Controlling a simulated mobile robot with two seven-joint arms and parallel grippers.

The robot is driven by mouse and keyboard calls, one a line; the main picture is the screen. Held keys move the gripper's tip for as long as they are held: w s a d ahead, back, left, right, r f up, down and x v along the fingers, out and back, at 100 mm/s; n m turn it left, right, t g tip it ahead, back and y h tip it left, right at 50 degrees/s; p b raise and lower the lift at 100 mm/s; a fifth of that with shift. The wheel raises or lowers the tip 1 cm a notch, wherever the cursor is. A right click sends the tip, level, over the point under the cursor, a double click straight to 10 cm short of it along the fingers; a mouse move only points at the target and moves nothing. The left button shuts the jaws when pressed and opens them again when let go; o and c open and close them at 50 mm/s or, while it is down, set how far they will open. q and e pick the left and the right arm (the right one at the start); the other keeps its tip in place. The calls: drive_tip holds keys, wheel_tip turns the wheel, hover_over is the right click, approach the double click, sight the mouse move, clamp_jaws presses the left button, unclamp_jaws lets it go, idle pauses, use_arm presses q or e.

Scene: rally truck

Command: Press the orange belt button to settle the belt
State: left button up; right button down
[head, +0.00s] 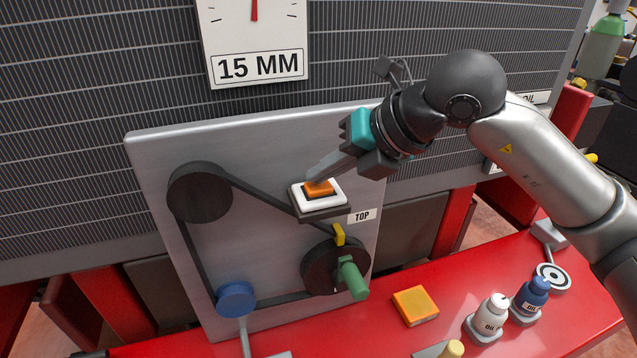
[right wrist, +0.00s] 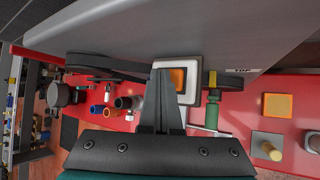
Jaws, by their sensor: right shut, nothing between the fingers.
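The orange belt button (head: 319,188) sits in a white square frame on a dark bracket that juts from the grey metal panel (head: 160,150). My right gripper (head: 314,178) is shut and empty, with its fingertips over the button. In the right wrist view the shut fingers (right wrist: 164,80) reach the left edge of the orange button (right wrist: 178,78). I cannot tell whether they touch it. The black belt (head: 265,198) runs around a dark upper pulley (head: 200,192), a blue roller (head: 236,298) and a lower wheel (head: 328,266) with a green handle. My left gripper is not in view.
A dial card (head: 255,65) reading 15 MM hangs above the panel. On the red surface (head: 390,335) are an orange square block (head: 415,306), a white oil bottle (head: 490,314) and a blue bottle (head: 531,294). A TOP label (head: 361,216) sits beside the bracket.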

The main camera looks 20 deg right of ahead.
sight(324, 189)
idle(0.4)
drive_tip(key=shift+r+p, duration=0.55)
drive_tip(key=shift+r, duration=0.2)
wheel_tip(324, 189, up, 5)
drive_tip(key=p, duration=0.3)
drive_tip(key=shift+p, duration=0.3)
